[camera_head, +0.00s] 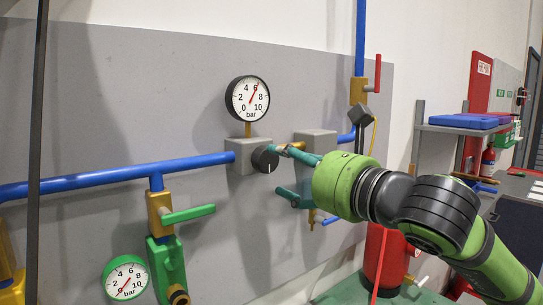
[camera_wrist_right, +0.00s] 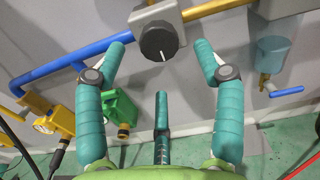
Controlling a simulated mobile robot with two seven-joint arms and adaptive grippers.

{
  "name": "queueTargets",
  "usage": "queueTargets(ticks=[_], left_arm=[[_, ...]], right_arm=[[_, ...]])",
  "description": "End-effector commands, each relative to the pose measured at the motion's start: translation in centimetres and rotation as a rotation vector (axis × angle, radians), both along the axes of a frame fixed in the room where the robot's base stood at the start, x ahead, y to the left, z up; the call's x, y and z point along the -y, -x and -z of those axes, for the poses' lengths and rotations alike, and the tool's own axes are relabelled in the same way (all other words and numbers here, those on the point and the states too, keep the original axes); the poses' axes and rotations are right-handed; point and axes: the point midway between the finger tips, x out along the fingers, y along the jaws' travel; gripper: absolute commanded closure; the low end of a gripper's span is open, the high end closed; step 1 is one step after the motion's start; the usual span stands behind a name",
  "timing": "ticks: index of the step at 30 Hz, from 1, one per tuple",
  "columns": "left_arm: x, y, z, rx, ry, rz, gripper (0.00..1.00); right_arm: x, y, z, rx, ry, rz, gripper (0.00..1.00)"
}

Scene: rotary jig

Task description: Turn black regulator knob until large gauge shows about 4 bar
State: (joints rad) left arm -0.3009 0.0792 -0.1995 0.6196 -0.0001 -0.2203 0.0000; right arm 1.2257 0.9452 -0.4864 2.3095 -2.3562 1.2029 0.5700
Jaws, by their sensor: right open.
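The large gauge (camera_head: 247,99) has a black rim and white face on the grey panel; its red needle points up and right, near the 6. The black regulator knob (camera_head: 264,159) sits below it on a grey block, with a white mark on its face. My right gripper (camera_head: 277,170) is open in front of the knob, one finger near it and the other lower. In the right wrist view the knob (camera_wrist_right: 158,41) lies between the spread fingertips, with gaps on both sides; its white mark points down. My left gripper is not in view.
A blue pipe (camera_head: 100,178) runs into the regulator block. A green-handled valve (camera_head: 187,214) and a small green gauge (camera_head: 125,278) are lower left. A red-handled valve (camera_head: 376,75) is above right. A shelf with a blue case (camera_head: 463,121) stands farther right.

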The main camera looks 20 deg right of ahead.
Motion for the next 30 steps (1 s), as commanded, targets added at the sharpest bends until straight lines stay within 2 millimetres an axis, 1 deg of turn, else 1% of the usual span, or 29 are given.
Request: queueTargets(ticks=[1, 6, 9, 13, 19, 20, 21, 24, 30], left_arm=[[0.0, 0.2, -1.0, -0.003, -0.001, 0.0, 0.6], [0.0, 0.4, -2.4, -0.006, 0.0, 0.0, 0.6], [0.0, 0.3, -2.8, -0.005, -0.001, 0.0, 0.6], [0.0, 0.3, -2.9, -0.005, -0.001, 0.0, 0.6], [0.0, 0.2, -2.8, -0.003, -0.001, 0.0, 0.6], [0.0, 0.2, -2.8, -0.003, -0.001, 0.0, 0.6], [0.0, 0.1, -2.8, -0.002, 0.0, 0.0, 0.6], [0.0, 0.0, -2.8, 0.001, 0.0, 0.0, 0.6], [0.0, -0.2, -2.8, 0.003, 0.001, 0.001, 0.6]], right_arm=[[-0.3, -0.9, -0.4, -0.005, -0.001, -0.002, 0.31], [-1.2, -3.2, -0.4, -0.003, -0.001, -0.003, 0.31], [-1.5, -4.1, -0.2, -0.003, -0.001, -0.003, 0.31], [-1.7, -4.5, 0.0, -0.002, 0.0, -0.004, 0.31], [-1.7, -4.6, 0.1, -0.001, -0.001, -0.004, 0.31], [-1.8, -4.6, 0.1, -0.001, -0.001, -0.005, 0.35], [-1.7, -4.5, 0.1, -0.001, -0.001, -0.005, 0.51], [-1.8, -4.5, 0.1, -0.001, -0.001, -0.005, 0.87], [-1.7, -4.5, 0.1, -0.002, 0.002, -0.005, 0.87]])
